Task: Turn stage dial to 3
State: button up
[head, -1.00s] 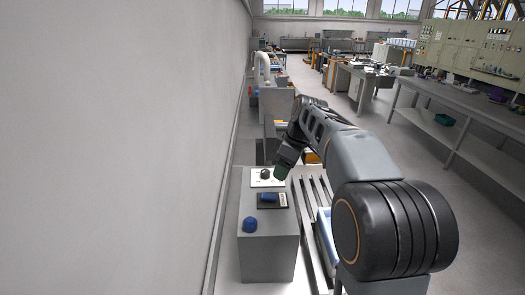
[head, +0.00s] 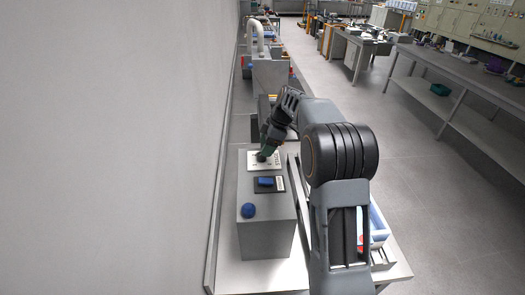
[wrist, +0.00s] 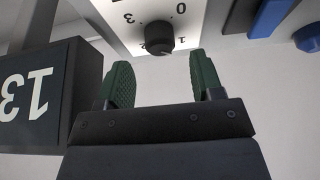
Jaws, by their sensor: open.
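The stage dial (wrist: 159,37) is a dark round knob on a white plate (wrist: 115,18) with printed numbers, upside down in the wrist view; 0 and 3 are readable. Where its pointer aims I cannot tell. My gripper (wrist: 160,80) has two green ribbed fingers, open and empty. The fingers point toward the knob, which appears between and beyond their tips. I see no contact. In the head view, my gripper (head: 262,156) is over the white plate (head: 254,167) on top of the grey box, and hides the dial.
The grey box (head: 266,240) also carries a blue switch (head: 265,181) on a dark plate and a blue round button (head: 248,211). A dark panel marked 13 (wrist: 35,98) stands close left of my fingers in the wrist view. A plain wall (head: 110,150) lies left.

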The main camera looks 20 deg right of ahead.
jog(key=shift+p+x, duration=0.35)
jog(key=shift+x, duration=1.55)
jog(key=shift+c, duration=0.2)
jog(key=c, duration=0.9)
jog(key=shift+b, duration=0.4)
